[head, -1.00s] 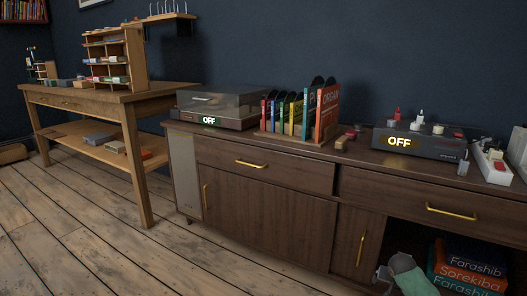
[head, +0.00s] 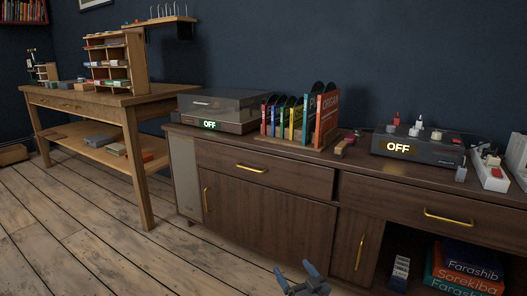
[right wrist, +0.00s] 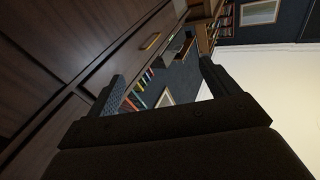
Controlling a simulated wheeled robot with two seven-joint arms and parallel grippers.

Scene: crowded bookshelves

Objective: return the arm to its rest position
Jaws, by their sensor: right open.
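My right gripper (head: 302,280) shows at the bottom edge of the head view, in front of the dark wooden cabinet (head: 270,213). Its two blue-grey fingers are apart with nothing between them. In the right wrist view the open gripper (right wrist: 163,85) also looks empty, with the tilted cabinet front (right wrist: 60,50) and colourful record sleeves beyond it. Most of the right arm is hidden below the head view. My left gripper is not in view.
The cabinet's open lower right compartment holds stacked books (head: 467,268) and a small pale object (head: 400,272). A turntable (head: 222,112), a record rack (head: 300,118) and a dark box (head: 420,147) stand on top. A wooden workbench (head: 95,98) is at left; the floor (head: 100,235) is clear.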

